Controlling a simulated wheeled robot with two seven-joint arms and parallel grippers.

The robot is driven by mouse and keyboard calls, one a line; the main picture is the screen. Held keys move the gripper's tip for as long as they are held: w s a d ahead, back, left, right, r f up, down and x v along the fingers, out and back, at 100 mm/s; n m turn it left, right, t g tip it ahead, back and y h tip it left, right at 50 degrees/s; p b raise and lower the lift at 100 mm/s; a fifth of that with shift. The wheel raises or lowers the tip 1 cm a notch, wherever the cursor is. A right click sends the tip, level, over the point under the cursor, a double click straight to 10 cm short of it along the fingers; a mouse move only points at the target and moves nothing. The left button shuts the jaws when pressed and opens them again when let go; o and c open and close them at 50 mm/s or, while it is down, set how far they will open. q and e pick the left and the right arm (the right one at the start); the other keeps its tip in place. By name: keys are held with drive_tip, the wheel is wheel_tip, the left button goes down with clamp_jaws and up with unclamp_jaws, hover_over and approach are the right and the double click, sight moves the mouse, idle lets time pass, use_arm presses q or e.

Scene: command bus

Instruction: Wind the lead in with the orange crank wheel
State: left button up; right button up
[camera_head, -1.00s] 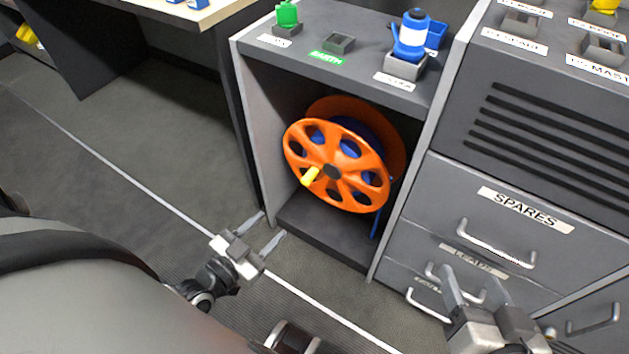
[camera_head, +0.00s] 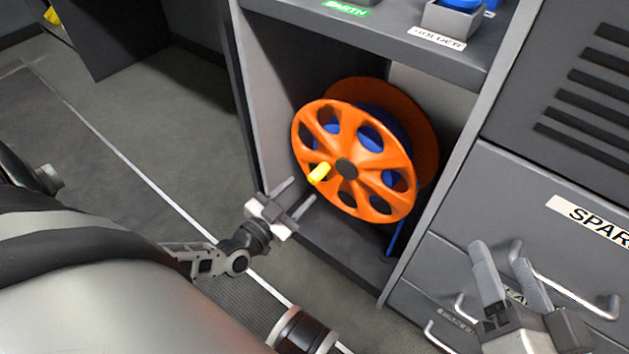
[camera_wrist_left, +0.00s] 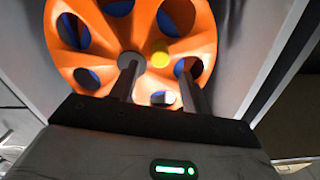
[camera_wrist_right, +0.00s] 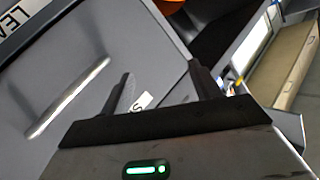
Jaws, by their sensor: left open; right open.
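The orange crank wheel (camera_head: 355,160) stands upright on a reel inside an open cabinet bay, with blue lead visible through its holes. Its yellow handle (camera_head: 319,174) sticks out at the wheel's lower left. A strand of the blue lead (camera_head: 396,238) hangs at the wheel's lower right. My left gripper (camera_head: 297,193) is open and empty, just below and in front of the yellow handle. In the left wrist view the yellow handle (camera_wrist_left: 176,52) appears beyond the open fingers, between their tips. My right gripper (camera_head: 507,262) is open and empty in front of the drawers at right.
Drawers with metal handles (camera_head: 565,284) stand right of the bay. The bay has a grey side wall (camera_head: 262,110), a floor, and a shelf top (camera_head: 400,42) with a holder above. Open floor (camera_head: 150,110) lies to the left.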

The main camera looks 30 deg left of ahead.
sight(311, 179)
use_arm(q)
drive_tip(key=w, duration=0.2)
drive_tip(key=w+b, duration=0.1)
drive_tip(key=w, duration=0.2)
drive_tip(key=shift+w+d+f+b, duration=0.1)
drive_tip(key=shift+w+d+b, duration=0.15)
drive_tip(key=shift+w+b, duration=0.15)
drive_tip(key=shift+w, duration=0.45)
use_arm(e)
drive_tip(key=r+t, duration=0.1)
drive_tip(key=w+r+t, duration=0.1)
drive_tip(key=shift+w+d+r+n+y, duration=0.1)
drive_tip(key=shift+w+r+n+y, duration=0.1)
drive_tip(key=shift+r+n+y, duration=0.15)
use_arm(q)
clamp_jaws()
